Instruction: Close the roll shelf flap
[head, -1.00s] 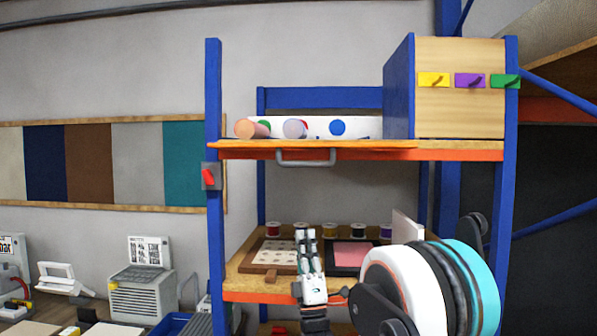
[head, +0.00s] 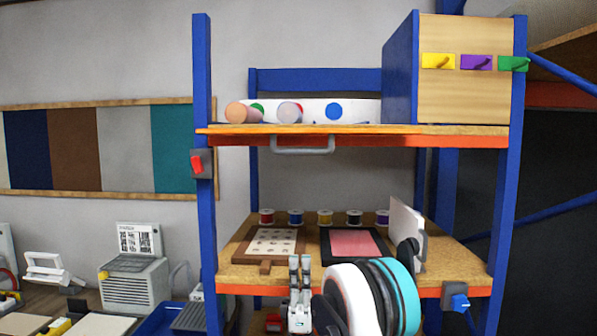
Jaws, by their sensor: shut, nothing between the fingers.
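The roll shelf flap (head: 270,129) is a thin orange panel at the front of the upper shelf. It is seen nearly edge-on, lying about flat, and its grey bar handle (head: 302,149) hangs below its front edge. The rolls (head: 335,111) behind it are in plain view, so the shelf front is open. My gripper (head: 299,263) points up in front of the lower shelf, well below the handle and apart from it. Its fingers are together with nothing between them. My arm hides part of the lower shelf edge.
The lower shelf (head: 440,257) holds several thread spools (head: 325,218), a patterned board (head: 273,242) and a pink-faced frame (head: 355,243). A wooden box with coloured hooks (head: 479,62) stands at the upper right. A red switch (head: 199,164) is on the left post.

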